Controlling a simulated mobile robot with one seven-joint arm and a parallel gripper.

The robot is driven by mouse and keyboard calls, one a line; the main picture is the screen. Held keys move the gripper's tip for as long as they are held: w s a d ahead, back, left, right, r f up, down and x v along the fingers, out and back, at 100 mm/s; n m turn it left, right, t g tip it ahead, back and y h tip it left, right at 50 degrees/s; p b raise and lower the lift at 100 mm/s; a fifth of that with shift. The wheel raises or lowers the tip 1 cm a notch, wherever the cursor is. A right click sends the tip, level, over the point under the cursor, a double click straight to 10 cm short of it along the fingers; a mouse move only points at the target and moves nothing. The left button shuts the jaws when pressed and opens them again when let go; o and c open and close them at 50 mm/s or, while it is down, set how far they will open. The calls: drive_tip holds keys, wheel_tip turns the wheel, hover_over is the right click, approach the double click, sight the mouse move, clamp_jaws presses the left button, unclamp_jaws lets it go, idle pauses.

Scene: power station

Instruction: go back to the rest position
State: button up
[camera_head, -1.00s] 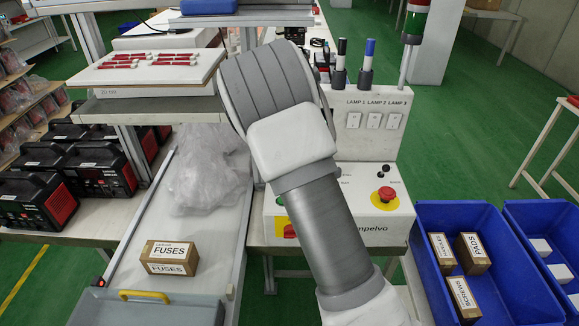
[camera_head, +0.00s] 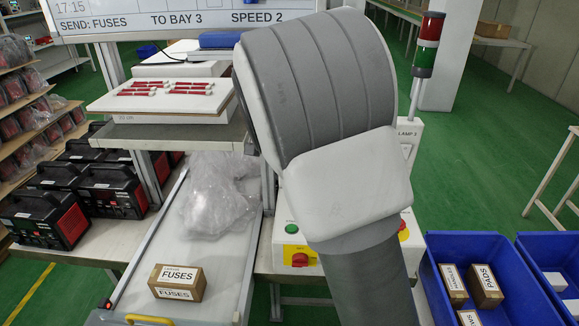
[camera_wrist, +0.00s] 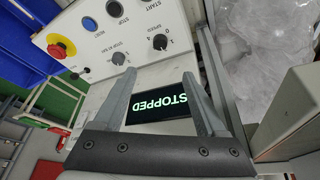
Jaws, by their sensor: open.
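My gripper (camera_wrist: 158,88) shows in the wrist view with its two fingers apart and nothing between them. Behind the fingers is the control panel (camera_wrist: 105,55) with a display (camera_wrist: 160,107) reading STOPPED, several knobs and buttons, and a red emergency stop (camera_wrist: 60,46) on a yellow base. In the head view my raised arm fills the middle right and hides most of the control box (camera_head: 290,235). My gripper does not show in the head view.
A conveyor (camera_head: 215,260) carries a FUSES box (camera_head: 178,282) and a crumpled clear bag (camera_head: 212,190). Blue bins (camera_head: 437,280) with small boxes stand at right. A signal lamp (camera_head: 428,45) rises behind. Black and red units (camera_head: 110,190) sit at left. Green floor (camera_head: 480,150) is open at right.

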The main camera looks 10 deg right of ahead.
drive_tip(key=shift+r, duration=0.1)
drive_tip(key=s+d+r+n+y, duration=0.1)
drive_tip(key=s+r+n, duration=0.1)
drive_tip(key=s, duration=0.8)
drive_tip(key=s+d+r+n+t+y, duration=0.1)
drive_tip(key=s+d+r+n, duration=0.1)
drive_tip(key=s, duration=0.9)
drive_tip(key=s+d+r+n+t+y+p, duration=0.1)
drive_tip(key=s+r+n, duration=0.2)
drive_tip(key=s, duration=0.8)
drive_tip(key=shift+d+n, duration=0.4)
drive_tip(key=shift+n, duration=0.3)
